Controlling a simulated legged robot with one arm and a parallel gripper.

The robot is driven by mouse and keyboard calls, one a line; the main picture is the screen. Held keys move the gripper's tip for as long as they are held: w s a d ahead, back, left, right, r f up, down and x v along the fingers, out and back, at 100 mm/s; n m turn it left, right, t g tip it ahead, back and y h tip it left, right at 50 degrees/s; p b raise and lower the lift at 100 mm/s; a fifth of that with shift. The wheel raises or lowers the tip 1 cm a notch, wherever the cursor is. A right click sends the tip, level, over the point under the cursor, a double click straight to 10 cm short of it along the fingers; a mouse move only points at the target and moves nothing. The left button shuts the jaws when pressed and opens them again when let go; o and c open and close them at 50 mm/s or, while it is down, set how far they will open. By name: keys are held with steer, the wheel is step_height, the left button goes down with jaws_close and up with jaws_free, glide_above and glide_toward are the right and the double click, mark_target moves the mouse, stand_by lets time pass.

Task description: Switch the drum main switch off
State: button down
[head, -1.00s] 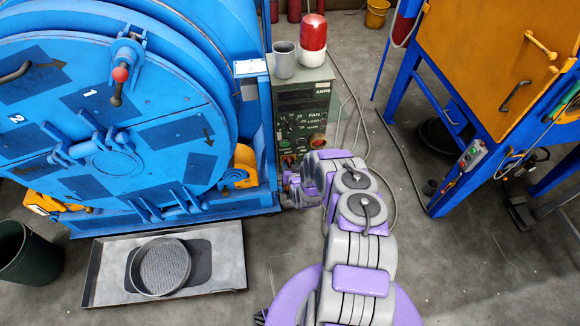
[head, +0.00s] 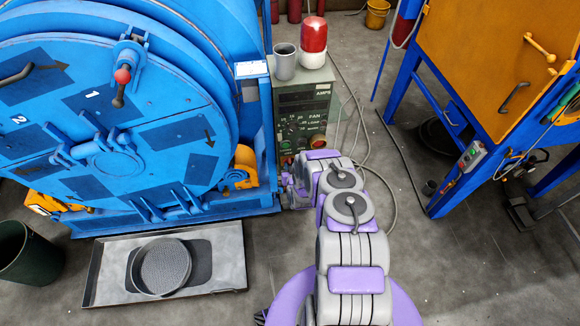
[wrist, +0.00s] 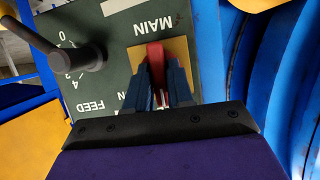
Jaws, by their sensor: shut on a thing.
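The red handle of the drum main switch (wrist: 155,58) sits on a yellow plate (wrist: 176,50) below the upside-down word MAIN in the wrist view. My gripper (wrist: 158,84) has its two blue fingers closed around the red handle, one on each side. The fingers hide the handle's lower part. In the head view my arm reaches to the lower front of the green control box (head: 303,105). There the arm covers the main switch and my fingertips.
A black FEED lever (wrist: 90,57) stands out beside the switch. The blue drum (head: 110,165) is left of the box. A grey cup (head: 284,62) and red lamp (head: 313,36) sit on top. A cable runs right of the box; a tray (head: 225,280) lies front left.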

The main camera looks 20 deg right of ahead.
steer(key=shift+s, duration=0.1)
stand_by(0.3)
steer(key=c, duration=1.1)
jaws_free()
steer(key=p+v, duration=0.3)
steer(key=v, duration=1.4)
steer(key=shift+a+r, duration=0.1)
steer(key=shift+a, duration=0.05)
